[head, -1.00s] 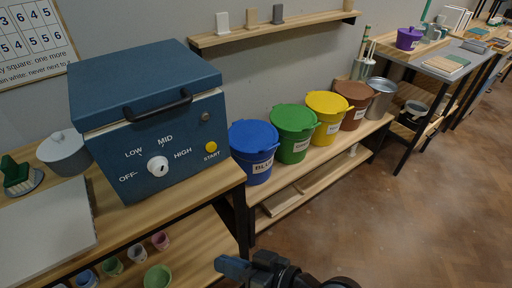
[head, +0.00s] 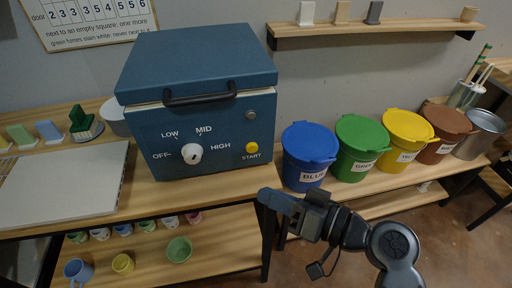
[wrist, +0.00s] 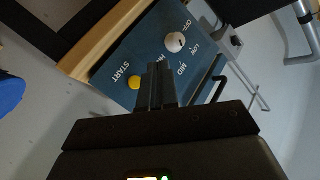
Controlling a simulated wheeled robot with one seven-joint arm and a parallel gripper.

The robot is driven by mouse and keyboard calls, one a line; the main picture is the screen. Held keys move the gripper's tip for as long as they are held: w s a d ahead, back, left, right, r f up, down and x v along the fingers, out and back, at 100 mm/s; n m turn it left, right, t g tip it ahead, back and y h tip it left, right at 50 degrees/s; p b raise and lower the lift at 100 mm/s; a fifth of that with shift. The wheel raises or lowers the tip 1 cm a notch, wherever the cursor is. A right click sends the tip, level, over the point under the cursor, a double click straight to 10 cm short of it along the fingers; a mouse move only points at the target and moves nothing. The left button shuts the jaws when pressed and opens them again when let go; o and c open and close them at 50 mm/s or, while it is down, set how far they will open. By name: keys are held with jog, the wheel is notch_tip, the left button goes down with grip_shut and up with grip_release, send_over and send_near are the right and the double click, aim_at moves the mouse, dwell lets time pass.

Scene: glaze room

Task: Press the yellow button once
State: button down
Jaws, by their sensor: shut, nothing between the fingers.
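The yellow button (head: 252,147) sits above the word START on the front of a blue kiln box (head: 200,120), right of a white dial (head: 191,153). In the wrist view the yellow button (wrist: 134,82) shows just left of my fingertips, with the white dial (wrist: 175,42) beyond. My gripper (head: 278,201) is shut and empty, in front of the kiln and below and right of the button. In the wrist view my gripper (wrist: 159,70) points toward the kiln front. It looks apart from the button.
Blue (head: 309,155), green (head: 361,147), yellow (head: 405,140) and brown (head: 446,131) lidded buckets stand on the bench right of the kiln. A white board (head: 62,185) lies to its left. Small cups and bowls (head: 179,249) stand on the shelf below.

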jog(key=w, duration=0.2)
jog(key=w+a, duration=0.1)
jog(key=w, duration=0.1)
jog(key=w+a+b, duration=0.1)
jog(key=w, duration=0.2)
jog(key=shift+f, duration=0.1)
jog(key=shift+w+a, duration=0.3)
jog(key=shift+w, duration=0.35)
jog(key=shift+w+b, duration=0.2)
jog(key=shift+b, duration=0.25)
dwell(1.2)
jog(key=shift+w+a, duration=0.1)
jog(key=shift+w, duration=0.1)
jog(key=shift+w+a+b, duration=0.1)
jog(key=shift+w+b, duration=0.35)
dwell(0.8)
jog(key=shift+s, duration=0.15)
jog(key=shift+s+d, duration=0.25)
jog(key=shift+s, duration=0.45)
jog(key=shift+s+d+p, duration=0.15)
jog(key=shift+s+d, duration=0.1)
jog(key=shift+s, duration=0.55)
jog(key=shift+s+d+p, duration=0.1)
jog(key=shift+s+d, duration=0.1)
jog(key=shift+s, duration=0.6)
jog(key=shift+s+d+p, duration=0.15)
jog(key=shift+s+d, duration=0.1)
jog(key=shift+s, duration=0.55)
